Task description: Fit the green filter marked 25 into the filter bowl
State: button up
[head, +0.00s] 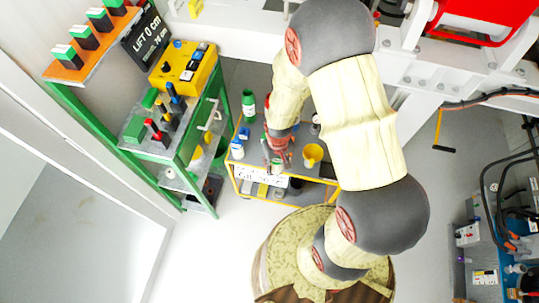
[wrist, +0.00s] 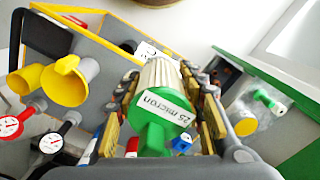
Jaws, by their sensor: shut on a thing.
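The green filter (wrist: 158,118) is in the wrist view, with a green cap labelled "25 micron" and a pale ribbed body. My gripper (wrist: 163,90) is shut on it, one finger on each side, and the ribbed end points away from the wrist camera. In the head view my gripper (head: 278,148) is over the yellow-framed trolley (head: 300,192). I cannot make out the filter bowl for sure in either view.
A yellow cup (head: 312,153) stands on the trolley; the wrist view shows two yellow cup-like parts (wrist: 70,80) and two gauges (wrist: 12,124). A green-framed bench (head: 190,140) stands left of the trolley. Pale floor lies in front.

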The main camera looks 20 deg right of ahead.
jog(key=shift+s+d+r, duration=0.1)
jog(key=shift+s+r, duration=0.15)
jog(key=shift+s, duration=0.25)
jog(key=shift+s+d+r, duration=0.1)
jog(key=shift+s+r, duration=0.1)
jog(key=shift+s, duration=0.25)
jog(key=shift+s+a, duration=0.1)
jog(key=shift+s, duration=0.35)
jog(key=w+a+r, duration=0.1)
jog(key=w+r, duration=0.3)
jog(key=w, duration=0.5)
jog(key=w+a+r, duration=0.1)
jog(key=w+r, duration=0.4)
jog(key=w, duration=0.3)
jog(key=shift+w+r, duration=0.2)
jog(key=shift+w, duration=0.15)
